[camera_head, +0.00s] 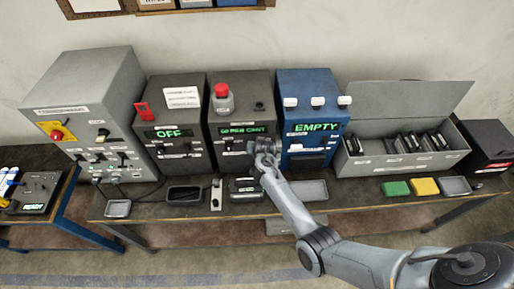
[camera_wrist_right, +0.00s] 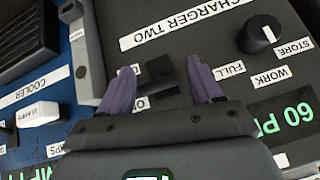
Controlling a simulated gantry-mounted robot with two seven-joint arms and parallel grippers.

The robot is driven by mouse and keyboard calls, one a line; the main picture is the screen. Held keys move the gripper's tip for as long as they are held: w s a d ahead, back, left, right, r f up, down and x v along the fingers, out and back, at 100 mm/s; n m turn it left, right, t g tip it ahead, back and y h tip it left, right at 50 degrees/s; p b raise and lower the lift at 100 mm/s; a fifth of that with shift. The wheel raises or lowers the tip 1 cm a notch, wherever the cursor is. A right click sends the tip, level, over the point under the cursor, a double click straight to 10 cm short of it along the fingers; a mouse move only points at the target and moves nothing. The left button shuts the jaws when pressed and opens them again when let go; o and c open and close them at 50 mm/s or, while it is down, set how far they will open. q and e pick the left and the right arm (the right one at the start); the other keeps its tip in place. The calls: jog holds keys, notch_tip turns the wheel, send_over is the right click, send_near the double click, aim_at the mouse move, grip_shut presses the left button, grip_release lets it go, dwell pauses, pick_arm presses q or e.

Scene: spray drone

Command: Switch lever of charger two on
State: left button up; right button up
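Charger two (camera_head: 233,110) is a dark box with a green-lit display, left of the blue cooler in the head view. My right gripper (camera_head: 262,148) is at the lower right of its front face. In the right wrist view the charger two panel (camera_wrist_right: 215,35) fills much of the picture. My right gripper (camera_wrist_right: 159,66) has its purple fingers spread apart. A small black lever (camera_wrist_right: 159,68) shows between the fingertips; I cannot tell whether they touch it or which way it is set. A black knob (camera_wrist_right: 262,33) is marked STORE and WORK. My left gripper is not in view.
The blue cooler (camera_head: 311,115), reading EMPTY, stands right of charger two. Another dark charger (camera_head: 172,125), reading OFF, stands left. Trays line the front of the bench, with green (camera_head: 395,188) and yellow (camera_head: 425,186) blocks at right.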

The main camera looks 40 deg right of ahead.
jog(key=shift+r, duration=0.1)
jog(key=shift+s+a+r, duration=0.15)
jog(key=shift+s+r, duration=0.15)
jog(key=shift+r, duration=0.05)
jog(key=v, duration=0.9)
jog(key=shift+s+r+p, duration=0.25)
jog(key=shift+s+p, duration=0.05)
jog(key=shift+a, duration=0.15)
